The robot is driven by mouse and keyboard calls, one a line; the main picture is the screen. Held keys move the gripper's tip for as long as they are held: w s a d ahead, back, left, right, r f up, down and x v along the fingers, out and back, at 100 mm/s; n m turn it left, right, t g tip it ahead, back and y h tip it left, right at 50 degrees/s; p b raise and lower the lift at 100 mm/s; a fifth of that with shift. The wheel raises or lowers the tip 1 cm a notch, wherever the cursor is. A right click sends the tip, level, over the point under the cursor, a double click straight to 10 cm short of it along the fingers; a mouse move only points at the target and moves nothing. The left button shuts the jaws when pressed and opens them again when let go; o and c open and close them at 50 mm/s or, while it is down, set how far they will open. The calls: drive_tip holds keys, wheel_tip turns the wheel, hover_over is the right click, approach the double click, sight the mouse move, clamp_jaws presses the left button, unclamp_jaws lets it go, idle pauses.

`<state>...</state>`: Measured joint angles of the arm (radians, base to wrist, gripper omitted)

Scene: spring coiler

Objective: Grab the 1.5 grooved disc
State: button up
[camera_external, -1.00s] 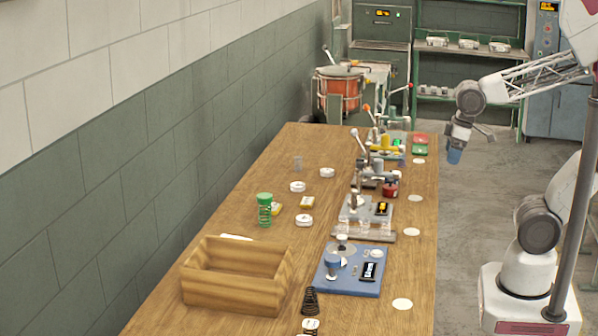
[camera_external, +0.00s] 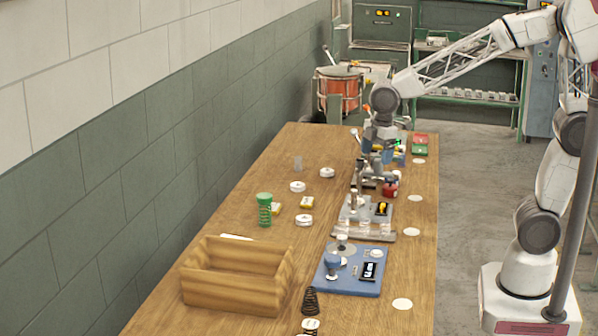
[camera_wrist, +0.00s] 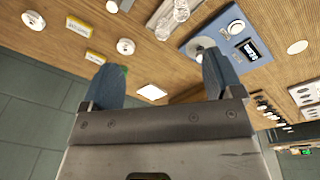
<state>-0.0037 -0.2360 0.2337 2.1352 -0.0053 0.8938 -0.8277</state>
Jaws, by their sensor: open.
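Several small white grooved discs stand on the wooden table: one (camera_external: 304,220) near a yellow tag, one (camera_external: 298,186) behind it, and one (camera_external: 327,173) farther back. Their markings are too small to read, so I cannot tell which is the 1.5 disc. White discs also show in the wrist view, one at the upper left (camera_wrist: 33,20) and one (camera_wrist: 125,46) beyond the left fingertip. My gripper (camera_external: 377,153) is over the table's right side, among the machines at the back, and apart from these discs. In the wrist view its blue fingers (camera_wrist: 160,72) are spread, with nothing between them.
The table's back left is mostly clear.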

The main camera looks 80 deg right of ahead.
drive_tip(key=w+f+n, duration=0.4)
drive_tip(key=w+f, duration=0.2)
drive_tip(key=w, duration=0.5)
drive_tip(key=n+g, duration=0.1)
drive_tip(key=n, duration=0.4)
hover_over(304, 217)
drive_tip(key=f, duration=0.9)
drive_tip(key=shift+s, duration=0.2)
drive_tip(key=shift+w+a+f+n, duration=0.1)
drive_tip(key=shift+w+f+n, duration=0.2)
drive_tip(key=shift+w+f, duration=0.1)
drive_tip(key=shift+f, duration=1.25)
drive_tip(key=shift+s+f, duration=0.15)
drive_tip(key=shift+f, duration=1.15)
drive_tip(key=shift+s+f, duration=0.1)
drive_tip(key=shift+f, duration=1.2)
